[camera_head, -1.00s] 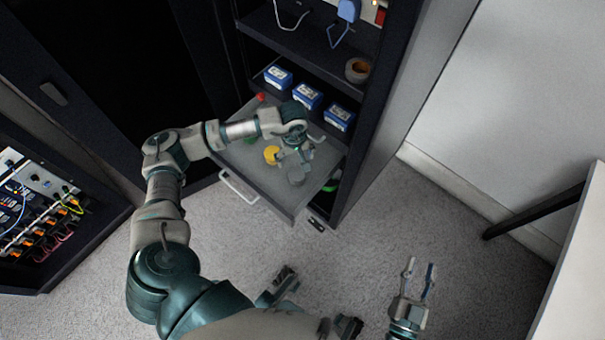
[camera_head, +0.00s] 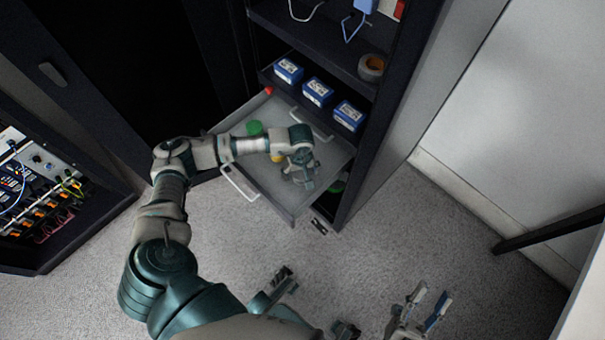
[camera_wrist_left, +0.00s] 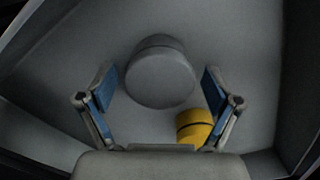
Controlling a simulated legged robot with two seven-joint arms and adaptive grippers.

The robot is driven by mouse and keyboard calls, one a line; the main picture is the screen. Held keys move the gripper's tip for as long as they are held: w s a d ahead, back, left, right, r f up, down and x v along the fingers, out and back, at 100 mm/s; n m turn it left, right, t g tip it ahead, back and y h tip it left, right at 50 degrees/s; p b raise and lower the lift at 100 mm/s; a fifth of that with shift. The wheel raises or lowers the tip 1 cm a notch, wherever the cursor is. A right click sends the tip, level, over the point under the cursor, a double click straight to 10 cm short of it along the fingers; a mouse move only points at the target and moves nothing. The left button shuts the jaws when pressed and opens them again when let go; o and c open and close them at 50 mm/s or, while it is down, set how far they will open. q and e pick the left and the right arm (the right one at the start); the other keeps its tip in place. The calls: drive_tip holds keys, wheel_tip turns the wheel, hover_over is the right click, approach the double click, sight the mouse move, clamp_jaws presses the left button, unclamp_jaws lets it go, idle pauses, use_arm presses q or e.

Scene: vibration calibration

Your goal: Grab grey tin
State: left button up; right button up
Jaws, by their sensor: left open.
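The grey tin (camera_wrist_left: 160,78) is round and stands on the floor of the pulled-out drawer (camera_head: 240,150). In the left wrist view it lies ahead of and between the two blue-padded fingers, with a gap on each side. My left gripper (camera_wrist_left: 160,92) is open and empty. In the head view my left gripper (camera_head: 301,178) is over the right front part of the drawer and mostly hides the grey tin. My right gripper (camera_head: 428,300) is at the bottom right, away from the drawer, with its fingers apart and empty.
A yellow tin (camera_wrist_left: 194,128) stands close to the left gripper's right finger. Blue-and-white boxes (camera_head: 318,91) line the shelf behind. Cabinet walls flank the drawer.

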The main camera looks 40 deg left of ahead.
use_arm(q)
drive_tip(key=c, duration=1.3)
drive_tip(key=shift+r, duration=0.15)
